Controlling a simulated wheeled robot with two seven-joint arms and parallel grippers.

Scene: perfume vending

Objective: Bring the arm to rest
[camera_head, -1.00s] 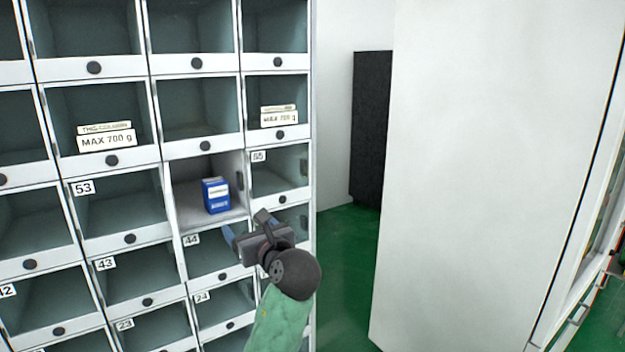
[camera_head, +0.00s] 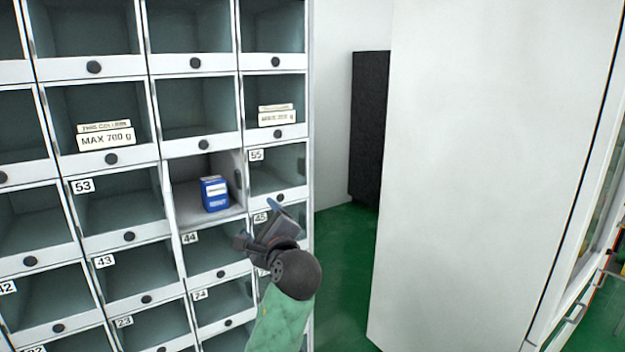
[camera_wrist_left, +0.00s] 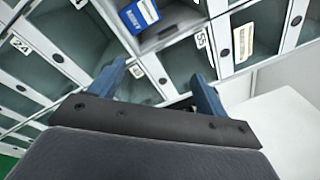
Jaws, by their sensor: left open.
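My left gripper (camera_head: 257,222) is open and empty in the head view, in front of the locker wall, below and to the right of the open compartment (camera_head: 188,212). A blue box with a white label (camera_head: 215,194) stands inside that compartment, apart from the gripper. In the left wrist view the two blue fingers of the gripper (camera_wrist_left: 160,82) are spread with nothing between them. The blue box (camera_wrist_left: 137,15) shows at the top of that view, beyond the fingers. My right gripper is in neither view.
The locker wall (camera_head: 120,168) has several closed, numbered doors with round dark knobs. A large white panel (camera_head: 480,170) stands at the right. A dark cabinet (camera_head: 371,128) is behind it. Green floor (camera_head: 345,255) lies open between the lockers and the panel.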

